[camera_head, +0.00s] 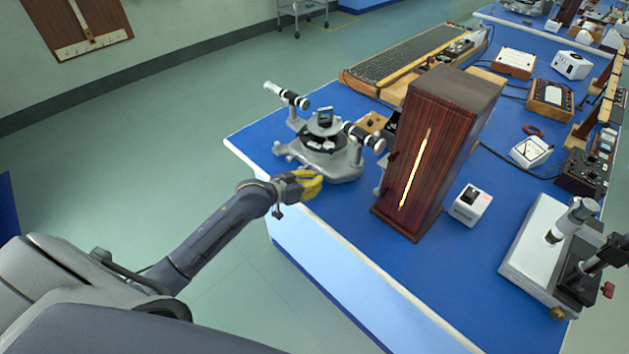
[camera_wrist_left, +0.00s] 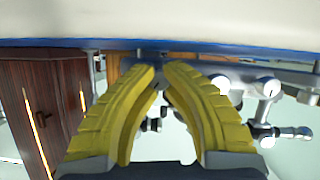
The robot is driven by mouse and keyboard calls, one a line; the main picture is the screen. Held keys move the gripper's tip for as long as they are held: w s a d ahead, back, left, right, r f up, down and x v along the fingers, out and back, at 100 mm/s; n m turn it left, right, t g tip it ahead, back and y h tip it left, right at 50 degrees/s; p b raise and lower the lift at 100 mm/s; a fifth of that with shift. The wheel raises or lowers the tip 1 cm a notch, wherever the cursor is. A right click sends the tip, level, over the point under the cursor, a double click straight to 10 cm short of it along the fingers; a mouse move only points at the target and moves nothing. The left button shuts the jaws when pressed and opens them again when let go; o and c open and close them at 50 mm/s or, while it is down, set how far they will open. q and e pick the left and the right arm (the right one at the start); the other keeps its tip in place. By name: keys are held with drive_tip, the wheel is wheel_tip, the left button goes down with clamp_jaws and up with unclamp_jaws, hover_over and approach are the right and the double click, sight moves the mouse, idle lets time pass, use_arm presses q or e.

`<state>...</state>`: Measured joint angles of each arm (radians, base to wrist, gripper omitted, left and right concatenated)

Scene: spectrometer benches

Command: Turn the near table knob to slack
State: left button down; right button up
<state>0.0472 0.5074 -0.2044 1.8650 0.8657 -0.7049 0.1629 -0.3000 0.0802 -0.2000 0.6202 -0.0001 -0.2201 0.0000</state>
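The grey spectrometer (camera_head: 325,140) stands at the table's near left corner, with two black-and-silver tubes and a small dark block on its central stage. My left gripper (camera_head: 318,184) has yellow fingers and is at the front of the spectrometer's base, by the table edge. In the left wrist view, the fingertips (camera_wrist_left: 160,72) point at the base with a narrow gap between them. Round silver knobs (camera_wrist_left: 268,87) show right of the fingers there. I cannot make out the near table knob for certain; the fingers may hide it. My right gripper is not in view.
A tall dark wooden box (camera_head: 435,145) with a bright slit stands right of the spectrometer; it also shows in the left wrist view (camera_wrist_left: 40,110). A small white box (camera_head: 470,205) and a microscope-like instrument (camera_head: 545,245) stand farther right. The blue tabletop (camera_head: 380,250) has a pale front edge.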

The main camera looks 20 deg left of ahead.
use_arm(q)
drive_tip(key=shift+w+r, duration=0.25)
drive_tip(key=shift+r, duration=0.25)
drive_tip(key=c, duration=1.6)
unclamp_jaws()
drive_tip(key=shift+o, duration=0.3)
drive_tip(key=shift+s+f, duration=0.1)
drive_tip(key=shift+f, duration=0.15)
drive_tip(key=shift+s, duration=0.1)
drive_tip(key=v, duration=1.1)
drive_tip(key=shift+s+a, duration=0.25)
drive_tip(key=shift+s, duration=0.1)
drive_tip(key=shift+r, duration=0.1)
